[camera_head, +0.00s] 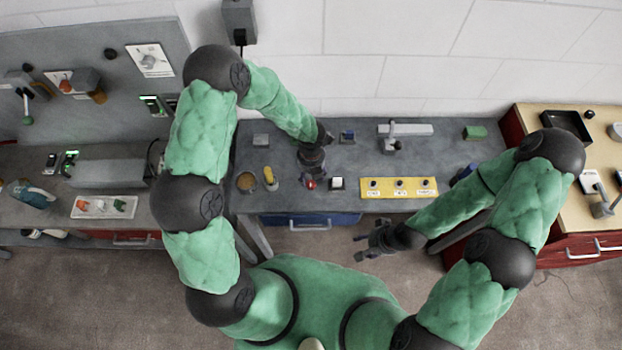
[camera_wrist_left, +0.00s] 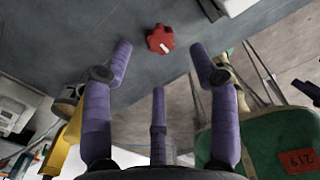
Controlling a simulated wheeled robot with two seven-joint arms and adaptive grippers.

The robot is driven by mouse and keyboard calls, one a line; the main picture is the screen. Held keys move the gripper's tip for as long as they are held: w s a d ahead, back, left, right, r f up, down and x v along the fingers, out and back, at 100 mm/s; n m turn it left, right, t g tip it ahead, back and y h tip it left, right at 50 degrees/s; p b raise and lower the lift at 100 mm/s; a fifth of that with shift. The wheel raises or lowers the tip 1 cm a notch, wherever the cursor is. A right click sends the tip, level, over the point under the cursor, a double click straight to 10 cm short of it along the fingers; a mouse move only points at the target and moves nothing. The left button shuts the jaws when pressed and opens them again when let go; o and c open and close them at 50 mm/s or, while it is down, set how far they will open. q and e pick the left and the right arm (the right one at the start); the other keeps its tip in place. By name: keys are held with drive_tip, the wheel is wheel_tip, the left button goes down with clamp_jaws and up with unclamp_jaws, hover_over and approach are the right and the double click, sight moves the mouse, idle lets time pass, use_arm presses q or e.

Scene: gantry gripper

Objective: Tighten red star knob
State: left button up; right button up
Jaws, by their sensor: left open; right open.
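The red star knob (camera_head: 310,184) sits near the front of the middle grey bench, just below my left gripper (camera_head: 312,163) in the head view. In the left wrist view the knob (camera_wrist_left: 160,39) is red with a white mark on its face. It shows beyond the fingertips of my left gripper (camera_wrist_left: 160,58), between the two outer purple fingers. Those fingers are spread apart with nothing between them, and I see no contact with the knob. My right gripper (camera_head: 370,243) is open and empty, in front of the bench over the floor.
A white-topped block (camera_head: 337,183) stands close to the right of the knob. A yellow-handled item (camera_head: 270,178) and a round brown-topped container (camera_head: 246,181) are at left. A blue drawer (camera_head: 330,220) is below.

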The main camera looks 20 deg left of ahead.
sight(311, 183)
use_arm(q)
wheel_tip(311, 183, up, 6)
drive_tip(key=shift+f, duration=0.1)
idle(0.7)
